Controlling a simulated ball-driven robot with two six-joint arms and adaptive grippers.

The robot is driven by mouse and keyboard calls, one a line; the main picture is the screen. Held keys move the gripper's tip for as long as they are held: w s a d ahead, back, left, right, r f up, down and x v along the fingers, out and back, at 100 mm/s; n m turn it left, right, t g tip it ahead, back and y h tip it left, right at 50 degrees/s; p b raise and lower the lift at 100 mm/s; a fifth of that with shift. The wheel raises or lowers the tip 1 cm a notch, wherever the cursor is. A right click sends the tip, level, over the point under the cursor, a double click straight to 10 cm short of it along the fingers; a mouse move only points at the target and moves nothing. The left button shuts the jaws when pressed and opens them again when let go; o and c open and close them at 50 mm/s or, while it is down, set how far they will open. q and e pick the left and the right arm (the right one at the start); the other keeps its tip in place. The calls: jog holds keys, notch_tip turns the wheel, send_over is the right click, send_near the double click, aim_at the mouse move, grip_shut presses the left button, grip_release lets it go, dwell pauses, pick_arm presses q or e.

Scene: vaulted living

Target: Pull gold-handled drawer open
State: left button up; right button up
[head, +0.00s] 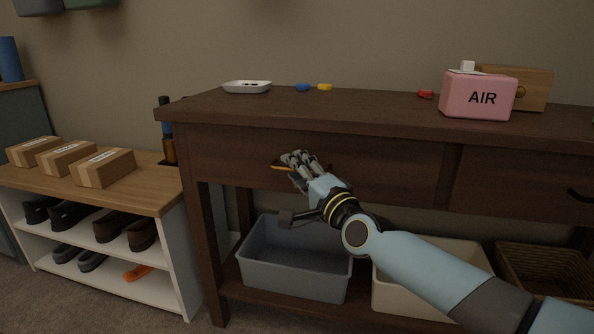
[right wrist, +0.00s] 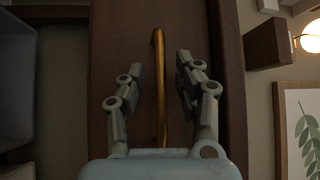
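The gold handle (head: 283,168) sits on the left drawer (head: 400,166) of a dark wood console. The drawer front looks flush with the console. My right gripper (head: 300,163) is at the handle and covers most of it in the head view. In the right wrist view the gold handle (right wrist: 160,90) runs between the two open fingers of my right gripper (right wrist: 160,78). My left gripper is not in view.
A second drawer has a black handle (head: 580,196). A grey bin (head: 295,275) and a cream bin (head: 400,297) stand on the lower shelf below my arm. A pink AIR box (head: 479,95) and a white dish (head: 247,87) are on top. A shoe rack (head: 165,203) stands left.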

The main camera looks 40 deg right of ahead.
jog(key=shift+c, duration=0.3)
grip_shut()
jog(key=shift+f, duration=0.1)
jog(key=shift+s, duration=0.1)
